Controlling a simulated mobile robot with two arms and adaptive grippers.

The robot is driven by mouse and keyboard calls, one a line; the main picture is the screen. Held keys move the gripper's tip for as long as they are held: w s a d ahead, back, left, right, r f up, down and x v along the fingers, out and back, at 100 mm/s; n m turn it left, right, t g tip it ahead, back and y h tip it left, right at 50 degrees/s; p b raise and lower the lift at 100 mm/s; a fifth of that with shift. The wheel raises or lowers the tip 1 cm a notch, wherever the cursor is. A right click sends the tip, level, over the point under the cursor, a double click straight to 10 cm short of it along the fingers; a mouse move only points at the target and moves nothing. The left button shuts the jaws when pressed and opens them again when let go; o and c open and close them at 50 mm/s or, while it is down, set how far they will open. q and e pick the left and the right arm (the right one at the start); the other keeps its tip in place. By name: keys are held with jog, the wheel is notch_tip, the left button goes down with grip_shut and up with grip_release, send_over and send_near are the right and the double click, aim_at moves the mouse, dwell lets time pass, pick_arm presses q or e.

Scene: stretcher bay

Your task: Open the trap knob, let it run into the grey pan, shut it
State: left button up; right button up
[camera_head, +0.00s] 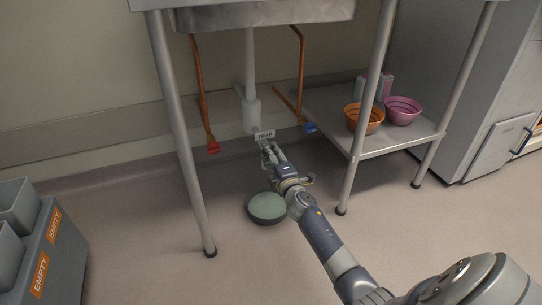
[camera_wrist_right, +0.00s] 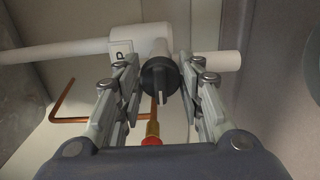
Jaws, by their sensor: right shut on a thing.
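The white trap (camera_head: 251,112) hangs on the drain pipe under the sink, with a label reading TRAP (camera_head: 264,134) at its lower end. In the right wrist view the dark round trap knob (camera_wrist_right: 160,78) sits on the white pipe, its raised grip upright. My right gripper (camera_head: 266,148) is at the trap, with its fingers shut on the knob from both sides; the head view hides the knob. The grey pan (camera_head: 251,215) stands on the floor below, partly behind my right wrist. Its inside looks pale green, like liquid. My left gripper is not in view.
A red valve handle (camera_head: 213,147) and a blue valve handle (camera_head: 311,127) end the copper pipes on either side. Sink legs (camera_head: 182,130) frame the space. An orange bowl (camera_head: 364,119) and a pink bowl (camera_head: 403,110) stand on the low shelf (camera_head: 390,144). Grey bins marked EMPTY (camera_head: 48,245) are at left.

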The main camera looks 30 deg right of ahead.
dwell(0.3)
jog(key=o, duration=1)
jog(key=shift+o, duration=0.2)
jog(key=shift+s, duration=0.15)
jog(key=v, duration=1.1)
jog(key=shift+s, duration=0.35)
